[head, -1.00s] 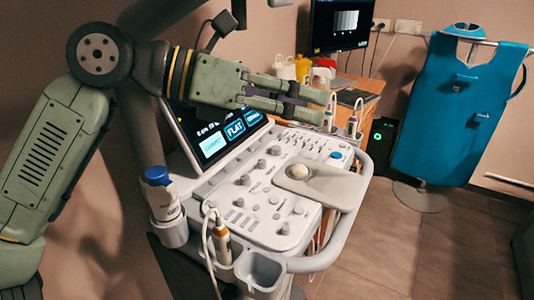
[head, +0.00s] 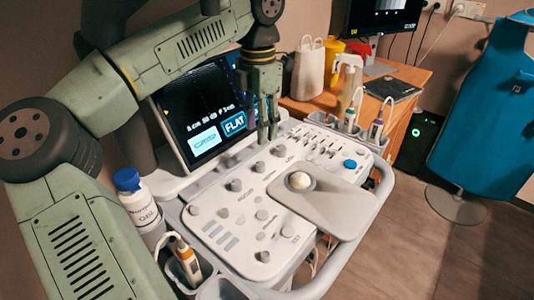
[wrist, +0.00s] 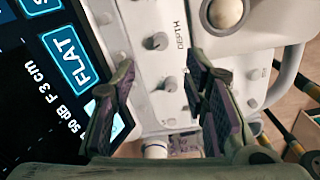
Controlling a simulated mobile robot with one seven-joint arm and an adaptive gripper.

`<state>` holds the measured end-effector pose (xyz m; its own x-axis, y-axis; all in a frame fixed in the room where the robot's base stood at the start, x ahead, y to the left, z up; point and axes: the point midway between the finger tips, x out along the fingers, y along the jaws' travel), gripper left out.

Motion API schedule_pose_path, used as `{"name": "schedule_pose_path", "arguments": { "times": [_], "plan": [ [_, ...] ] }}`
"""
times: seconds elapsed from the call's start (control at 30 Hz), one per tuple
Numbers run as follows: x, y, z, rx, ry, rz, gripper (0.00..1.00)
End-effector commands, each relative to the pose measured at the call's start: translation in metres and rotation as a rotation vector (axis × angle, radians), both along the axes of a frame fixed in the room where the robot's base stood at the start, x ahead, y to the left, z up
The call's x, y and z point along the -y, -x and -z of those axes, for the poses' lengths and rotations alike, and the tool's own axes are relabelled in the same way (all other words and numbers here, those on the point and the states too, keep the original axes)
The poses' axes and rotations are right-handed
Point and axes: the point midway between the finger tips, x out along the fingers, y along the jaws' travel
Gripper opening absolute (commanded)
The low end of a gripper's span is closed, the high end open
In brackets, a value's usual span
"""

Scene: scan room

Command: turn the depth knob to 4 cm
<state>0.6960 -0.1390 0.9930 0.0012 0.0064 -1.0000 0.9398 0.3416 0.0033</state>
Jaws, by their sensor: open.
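The depth knob (wrist: 158,42) is a small grey knob beside the printed DEPTH label in the wrist view. In the head view it seems to be the knob (head: 278,150) just beyond my fingertips. My gripper (head: 268,132) points down over the upper part of the panel, in front of the screen. In the wrist view my gripper (wrist: 160,66) is open and empty, fingers spread. The depth knob lies slightly above the gap between the tips, and a second knob (wrist: 170,84) shows within the gap. The screen (wrist: 35,100) reads 3 cm. Contact cannot be told.
The control panel (head: 215,240) carries several other knobs and a trackball (head: 300,181). A gel bottle (head: 137,200) and a probe (head: 187,262) stand at the left edge, more probes (head: 376,128) at the right. The tilted screen (head: 195,105) is close behind my gripper.

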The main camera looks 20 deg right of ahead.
Motion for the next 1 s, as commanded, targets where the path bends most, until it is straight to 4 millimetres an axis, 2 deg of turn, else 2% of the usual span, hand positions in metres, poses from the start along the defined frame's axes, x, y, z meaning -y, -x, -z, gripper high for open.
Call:
{"name": "schedule_pose_path", "arguments": {
  "times": [0.3, 0.5, 0.7, 0.93, 1.0],
  "plan": [
    [0.0, 0.001, 0.057, -0.004, 0.005, 0.002, 0.41],
    [0.0, 0.001, 0.086, -0.002, 0.005, 0.001, 0.41],
    [0.001, 0.001, 0.098, 0.0, 0.005, 0.0, 0.41],
    [0.001, 0.001, 0.098, 0.0, 0.005, 0.0, 0.41],
    [0.001, 0.001, 0.098, 0.0, 0.005, 0.0, 0.37]
  ]
}}
